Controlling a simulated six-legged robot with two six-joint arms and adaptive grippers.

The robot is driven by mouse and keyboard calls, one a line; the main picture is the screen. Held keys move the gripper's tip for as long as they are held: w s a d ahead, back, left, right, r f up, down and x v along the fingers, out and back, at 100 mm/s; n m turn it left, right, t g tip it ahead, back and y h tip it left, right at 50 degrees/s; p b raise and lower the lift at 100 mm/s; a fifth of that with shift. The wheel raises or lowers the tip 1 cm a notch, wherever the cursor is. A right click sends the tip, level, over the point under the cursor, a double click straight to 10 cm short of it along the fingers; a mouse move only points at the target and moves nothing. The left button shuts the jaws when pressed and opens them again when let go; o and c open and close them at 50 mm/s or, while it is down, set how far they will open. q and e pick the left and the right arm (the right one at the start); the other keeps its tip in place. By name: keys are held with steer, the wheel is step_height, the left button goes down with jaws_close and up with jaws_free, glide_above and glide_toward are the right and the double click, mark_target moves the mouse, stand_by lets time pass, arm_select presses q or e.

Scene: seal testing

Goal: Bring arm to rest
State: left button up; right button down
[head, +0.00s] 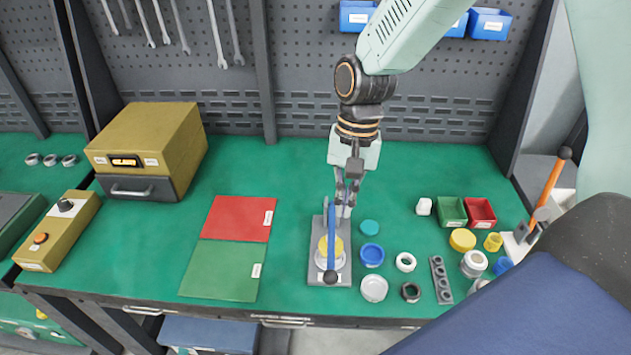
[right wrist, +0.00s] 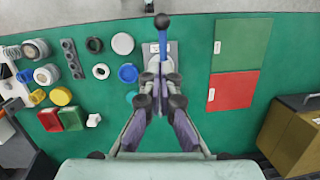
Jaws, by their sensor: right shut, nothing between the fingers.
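My right gripper (head: 344,203) is shut and empty, pointing down at the far end of a grey test fixture (head: 315,272). My right arm reaches in from the top right of the head view. My left gripper is not in view.
Red (head: 241,217) and green (head: 221,270) mats lie left of the fixture. Right of it are rings, caps, a grey strip with holes (head: 440,281), and green (head: 451,212) and red bins (head: 481,212). A yellow case (head: 150,140) stands at the back left. A pegboard wall closes the back.

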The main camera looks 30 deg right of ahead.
steer(key=s+a+f+n, duration=0.2)
steer(key=s+f, duration=0.3)
steer(key=f, duration=0.3)
steer(key=s+a+f+n, duration=0.1)
steer(key=s+a+f, duration=0.1)
steer(key=s+f, duration=0.4)
steer(key=s+f+n+t+h, duration=0.15)
steer(key=s+f+n, duration=0.4)
steer(key=s, duration=0.75)
step_height(320, 180, down, 23)
steer(key=m+b, duration=0.1)
steer(key=b, duration=2)
steer(key=shift+w+r+m, duration=0.2)
steer(key=shift+w+m, duration=0.05)
steer(key=shift+m, duration=0.1)
